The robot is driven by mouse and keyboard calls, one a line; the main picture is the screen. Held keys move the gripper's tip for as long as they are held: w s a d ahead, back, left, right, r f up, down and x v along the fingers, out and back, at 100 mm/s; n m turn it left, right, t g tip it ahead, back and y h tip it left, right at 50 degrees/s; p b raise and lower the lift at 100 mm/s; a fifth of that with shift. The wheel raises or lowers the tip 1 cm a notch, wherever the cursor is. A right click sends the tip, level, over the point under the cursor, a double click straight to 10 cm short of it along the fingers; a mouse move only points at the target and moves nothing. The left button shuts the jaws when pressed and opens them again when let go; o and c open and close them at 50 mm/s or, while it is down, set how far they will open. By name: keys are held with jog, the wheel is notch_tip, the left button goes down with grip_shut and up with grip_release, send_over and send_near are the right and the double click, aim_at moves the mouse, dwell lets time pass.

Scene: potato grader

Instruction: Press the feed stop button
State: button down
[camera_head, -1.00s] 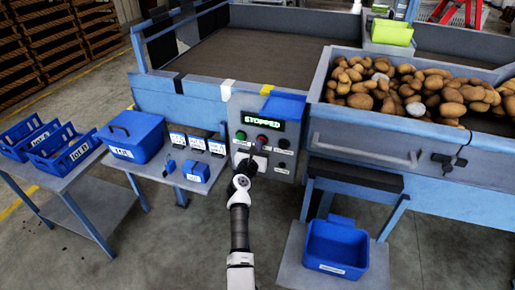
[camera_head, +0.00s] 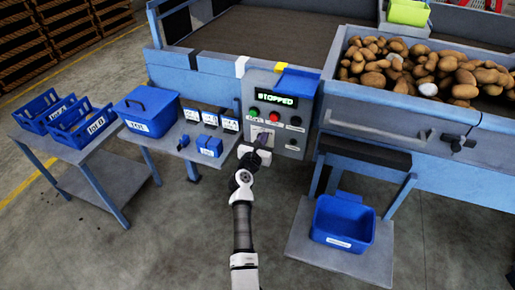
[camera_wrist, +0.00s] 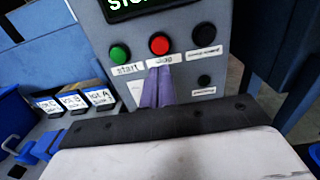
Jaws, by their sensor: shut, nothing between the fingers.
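The red stop button (camera_wrist: 159,43) is on the grey control panel (camera_head: 262,155), above a label reading "stop" in the wrist view. It also shows in the head view (camera_head: 274,116). The green start button (camera_wrist: 119,53) is to its left and a black button (camera_wrist: 204,33) to its right. The panel's display (camera_head: 275,97) reads "STOPPED". My gripper (camera_wrist: 156,72) is shut and empty. Its purple fingertips are just below the red button, over the stop label, and appear apart from the button.
A smaller black button (camera_wrist: 204,80) is at the panel's lower right. Labelled cards (camera_head: 209,118) and small blue boxes (camera_head: 209,146) are on the shelf left of the panel. A blue bin (camera_head: 343,221) stands low at right. Potatoes (camera_head: 430,70) fill the hopper at upper right.

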jog(key=v, duration=0.5)
jog(key=shift+w+a, duration=0.1)
dwell(0.3)
